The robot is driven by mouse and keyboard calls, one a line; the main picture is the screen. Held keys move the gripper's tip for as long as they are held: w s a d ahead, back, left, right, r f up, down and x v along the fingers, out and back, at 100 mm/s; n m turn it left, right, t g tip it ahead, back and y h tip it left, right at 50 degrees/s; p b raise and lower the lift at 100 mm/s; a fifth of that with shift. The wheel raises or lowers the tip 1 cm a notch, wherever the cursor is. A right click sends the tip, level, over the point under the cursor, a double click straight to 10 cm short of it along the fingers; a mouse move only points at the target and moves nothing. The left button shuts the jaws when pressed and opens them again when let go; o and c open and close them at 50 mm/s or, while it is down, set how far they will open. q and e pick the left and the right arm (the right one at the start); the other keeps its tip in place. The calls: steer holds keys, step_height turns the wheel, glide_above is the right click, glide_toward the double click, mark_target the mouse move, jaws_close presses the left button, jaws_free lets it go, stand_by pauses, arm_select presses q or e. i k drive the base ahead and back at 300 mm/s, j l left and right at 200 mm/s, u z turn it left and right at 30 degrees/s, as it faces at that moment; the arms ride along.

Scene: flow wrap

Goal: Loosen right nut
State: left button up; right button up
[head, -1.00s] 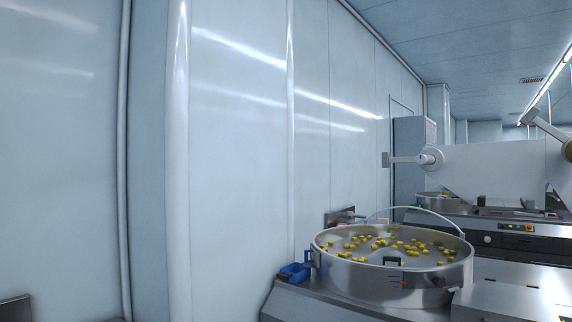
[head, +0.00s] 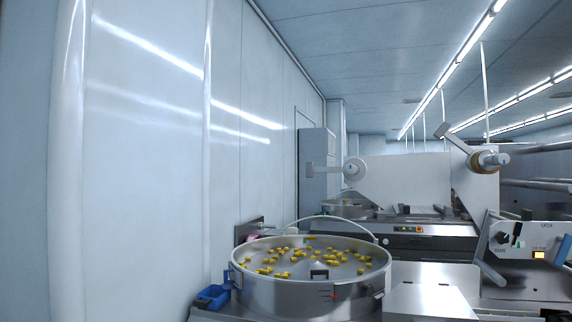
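No nut can be made out for certain in the head view. A white machine (head: 405,183) stands behind the round pan, with a grey arm and round hub (head: 354,169) at its left end. A second hub with a brownish roll (head: 487,160) sits at its upper right. These parts are too small to tell whether a nut is on them. Neither of my grippers is in view.
A round steel pan (head: 312,294) with several yellow pieces stands on a steel machine top, with a blue bin (head: 212,297) at its left. A control panel (head: 524,253) is at the right. A pale wall (head: 150,160) fills the left.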

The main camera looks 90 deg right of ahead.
mark_target(502, 158)
steer(key=z, duration=1.85)
